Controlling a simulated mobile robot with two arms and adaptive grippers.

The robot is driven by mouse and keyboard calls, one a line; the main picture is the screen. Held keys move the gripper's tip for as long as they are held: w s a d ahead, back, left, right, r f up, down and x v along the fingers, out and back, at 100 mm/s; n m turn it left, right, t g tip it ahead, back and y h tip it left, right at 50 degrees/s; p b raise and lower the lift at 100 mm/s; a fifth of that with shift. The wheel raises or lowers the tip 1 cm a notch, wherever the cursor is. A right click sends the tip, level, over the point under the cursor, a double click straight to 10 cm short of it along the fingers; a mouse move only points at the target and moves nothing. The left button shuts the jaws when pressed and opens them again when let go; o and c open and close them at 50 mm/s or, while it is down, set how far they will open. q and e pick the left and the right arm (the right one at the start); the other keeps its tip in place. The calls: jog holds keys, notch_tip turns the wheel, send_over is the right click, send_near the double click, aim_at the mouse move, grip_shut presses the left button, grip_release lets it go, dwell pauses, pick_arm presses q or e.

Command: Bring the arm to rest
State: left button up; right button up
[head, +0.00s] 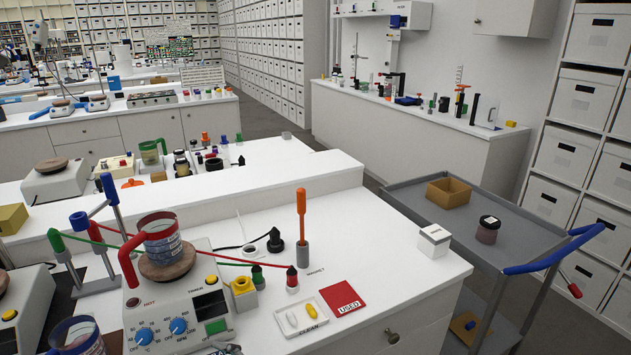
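Neither of my grippers nor my arms can be made out in the head view. A small jar (487,231) with a dark lid and dark reddish contents stands upright on the grey cart's top shelf (420,197), with nothing gripping it. An open tan box (448,192) sits on the same shelf, behind and left of the jar. A white box (434,241) stands at the right edge of the white bench (385,250).
A hotplate (175,300) carries a red-handled beaker (161,240). A white tray (300,318) with two stir bars, a red "USED" mat (342,300) and an orange-handled tool (301,215) are on the bench. The cart has a blue handle (555,257). Bare bench lies around the white box.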

pick_arm(q)
jog(key=s+a+f+n+g+h, duration=0.3)
jog(key=s+f+n+h, duration=0.5)
jog(key=s+f, duration=0.3)
jog(key=s+d+n+h, duration=0.4)
jog(key=s+n+h, duration=0.2)
jog(key=s, duration=0.3)
notch_tip(320, 180, down, 25)
jog(key=g, duration=0.2)
jog(key=s+a+f, duration=0.3)
jog(key=s+f, duration=1.3)
jog(key=s, duration=0.1)
jog(key=shift+s+f+g+y, duration=0.3)
jog(key=shift+s+g, duration=0.05)
jog(key=shift+g, duration=0.05)
